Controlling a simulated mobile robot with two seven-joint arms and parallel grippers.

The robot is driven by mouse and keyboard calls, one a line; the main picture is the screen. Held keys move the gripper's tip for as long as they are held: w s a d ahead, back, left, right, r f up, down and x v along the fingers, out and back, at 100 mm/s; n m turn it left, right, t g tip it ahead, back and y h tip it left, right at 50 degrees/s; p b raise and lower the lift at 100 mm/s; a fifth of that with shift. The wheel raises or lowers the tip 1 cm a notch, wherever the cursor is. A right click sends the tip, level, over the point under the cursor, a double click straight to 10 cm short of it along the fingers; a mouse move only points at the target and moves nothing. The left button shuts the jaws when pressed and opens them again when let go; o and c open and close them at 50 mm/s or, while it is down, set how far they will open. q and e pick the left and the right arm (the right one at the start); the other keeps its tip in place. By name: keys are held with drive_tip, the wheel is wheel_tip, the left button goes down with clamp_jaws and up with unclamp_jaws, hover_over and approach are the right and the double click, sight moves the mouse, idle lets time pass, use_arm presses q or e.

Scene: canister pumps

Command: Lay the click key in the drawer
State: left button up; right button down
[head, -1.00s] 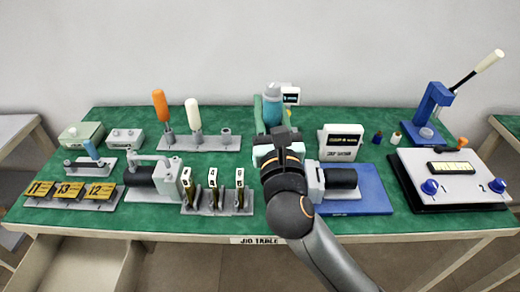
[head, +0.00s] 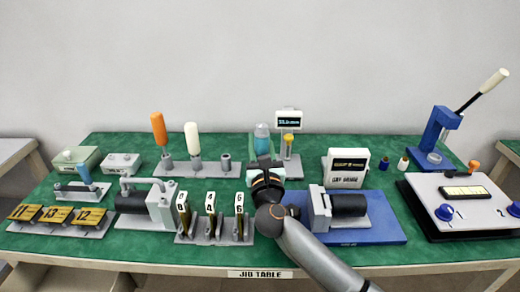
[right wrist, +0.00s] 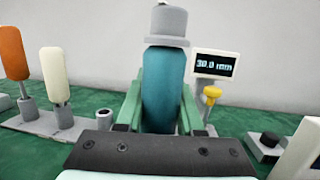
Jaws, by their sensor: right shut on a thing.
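A thick teal cylinder with a grey cap (head: 262,140) stands upright above the middle of the table; it seems to be the click key's handle. It also fills the middle of the right wrist view (right wrist: 166,85). My right gripper (head: 262,158) is shut on it, with a pale green finger on each side. Its lower end is hidden behind the gripper. A pale open drawer (head: 72,282) seems to show under the table's front left edge, mostly cut off by the frame. My left gripper is not in view.
A rack with an orange handle (head: 159,128), a white handle (head: 193,138) and an empty socket (head: 225,162) stands left of the gripper. A small display stand (head: 288,120) is just behind right. Pumps (head: 345,205) and number plates (head: 212,220) crowd the front.

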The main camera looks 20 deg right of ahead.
drive_tip(key=shift+f, duration=0.25)
drive_tip(key=shift+f, duration=0.2)
drive_tip(key=c, duration=0.5)
unclamp_jaws()
drive_tip(key=shift+c, duration=0.2)
drive_tip(key=shift+r, duration=0.1)
